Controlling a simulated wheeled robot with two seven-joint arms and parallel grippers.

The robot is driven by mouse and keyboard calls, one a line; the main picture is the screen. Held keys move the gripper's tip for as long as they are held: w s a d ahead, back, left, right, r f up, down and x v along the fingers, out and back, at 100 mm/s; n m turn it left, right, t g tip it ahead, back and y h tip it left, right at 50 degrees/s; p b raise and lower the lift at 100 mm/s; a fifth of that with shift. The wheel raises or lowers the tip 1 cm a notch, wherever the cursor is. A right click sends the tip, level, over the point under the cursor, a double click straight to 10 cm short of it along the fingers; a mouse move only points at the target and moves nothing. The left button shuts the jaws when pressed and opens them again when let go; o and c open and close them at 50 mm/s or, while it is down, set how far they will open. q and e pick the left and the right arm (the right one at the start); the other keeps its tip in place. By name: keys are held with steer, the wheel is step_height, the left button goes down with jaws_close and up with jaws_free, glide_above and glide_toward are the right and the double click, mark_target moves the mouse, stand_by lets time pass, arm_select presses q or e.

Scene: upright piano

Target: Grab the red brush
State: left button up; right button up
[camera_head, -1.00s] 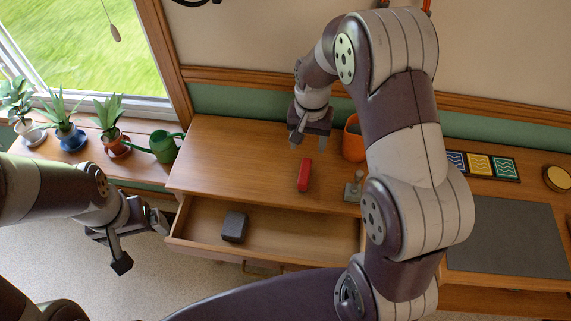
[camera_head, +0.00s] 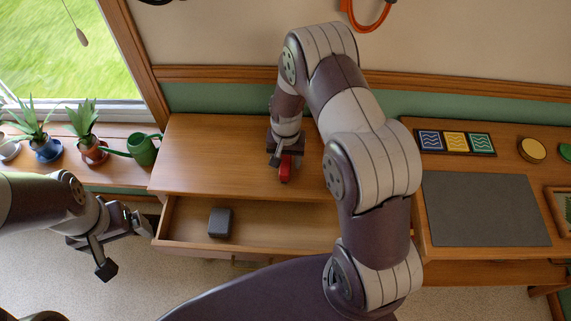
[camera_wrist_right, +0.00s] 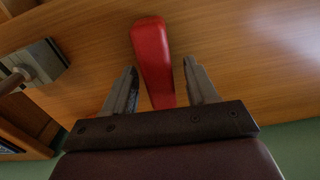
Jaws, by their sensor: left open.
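The red brush (camera_head: 286,169) lies on the wooden desk top (camera_head: 215,150), behind the open drawer. In the right wrist view the red brush (camera_wrist_right: 152,50) extends between the two fingers of my right gripper (camera_wrist_right: 159,66). Those fingers are spread, with a visible gap on each side of the brush. In the head view my right gripper (camera_head: 284,160) is over the brush's far part and hides some of it. My left gripper (camera_head: 127,248) is open and empty, left of the drawer and far from the brush.
The open drawer (camera_head: 180,225) holds a dark grey block (camera_head: 219,222). A grey metal object with a stem (camera_wrist_right: 35,65) stands near the brush in the wrist view. A green watering can (camera_head: 143,150) and potted plants stand at the left. My right arm hides the desk's middle.

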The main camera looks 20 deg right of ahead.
steer(key=c, duration=0.9)
steer(key=shift+o, duration=0.2)
steer(key=shift+r, duration=0.1)
